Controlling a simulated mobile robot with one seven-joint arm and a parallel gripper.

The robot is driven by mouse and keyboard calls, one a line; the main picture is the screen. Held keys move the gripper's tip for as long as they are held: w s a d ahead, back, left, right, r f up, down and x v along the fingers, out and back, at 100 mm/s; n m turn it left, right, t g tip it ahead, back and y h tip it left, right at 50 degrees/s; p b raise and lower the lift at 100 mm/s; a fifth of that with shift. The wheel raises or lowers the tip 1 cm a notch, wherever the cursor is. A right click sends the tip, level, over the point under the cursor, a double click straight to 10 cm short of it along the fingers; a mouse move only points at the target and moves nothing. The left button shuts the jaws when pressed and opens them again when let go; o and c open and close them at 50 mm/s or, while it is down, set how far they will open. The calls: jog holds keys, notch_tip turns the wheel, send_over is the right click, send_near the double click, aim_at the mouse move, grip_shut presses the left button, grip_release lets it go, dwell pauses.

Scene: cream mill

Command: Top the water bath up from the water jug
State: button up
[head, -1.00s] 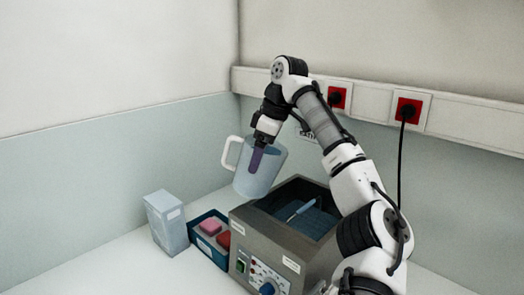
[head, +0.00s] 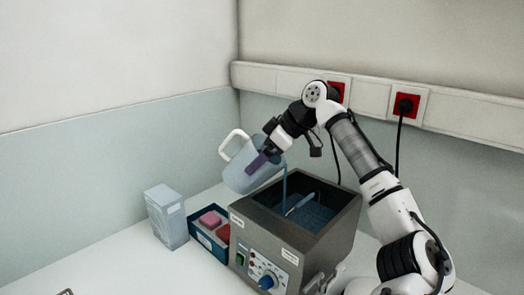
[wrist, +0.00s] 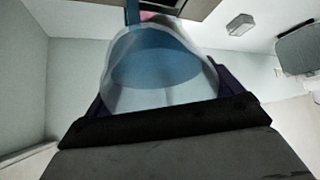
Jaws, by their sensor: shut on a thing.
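The water jug (head: 241,171) is a translucent bluish jug with a white handle (head: 233,141) on its left. My gripper (head: 262,160) is shut on the jug, with its purple fingers against the jug's side. The jug is tilted, mouth toward the right, above the left rim of the bath. A thin blue stream (head: 284,185) runs from it into the water bath (head: 345,213), a grey metal box with an open top. Dark blue water and a light-blue stick-like thing (head: 300,204) show inside. In the wrist view the jug (wrist: 160,80) fills the middle, with bluish water in it.
Left of the bath stands a blue tray (head: 198,235) with a pink block (head: 210,219) and a red block (head: 224,233). A pale box (head: 166,217) stands farther left. Red sockets (head: 405,106) with black cables are on the wall behind. The bench at front left is mostly clear.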

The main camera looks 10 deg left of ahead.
jog(key=shift+w+a+f+y, duration=0.15)
jog(key=shift+f+y, duration=0.2)
jog(key=shift+f, duration=0.2)
jog(key=shift+w+d+f+y, duration=0.1)
jog(key=shift+w+f+y, duration=0.05)
jog(key=shift+f+y, duration=0.3)
jog(key=shift+s+d+r+y+b, duration=0.15)
jog(key=shift+d+r+y+b, duration=0.15)
jog(key=shift+d+y+b, duration=0.15)
jog(key=shift+d+y, duration=0.1)
jog(key=shift+y, duration=0.75)
jog(key=shift+d+r+y+b, duration=0.3)
jog(key=shift+y+b, duration=0.1)
jog(key=shift+y, duration=0.2)
jog(key=shift+d+r+y+b, duration=0.15)
jog(key=shift+d+y+b, duration=0.15)
jog(key=shift+y, duration=0.3)
jog(key=shift+r, duration=0.1)
dwell(0.8)
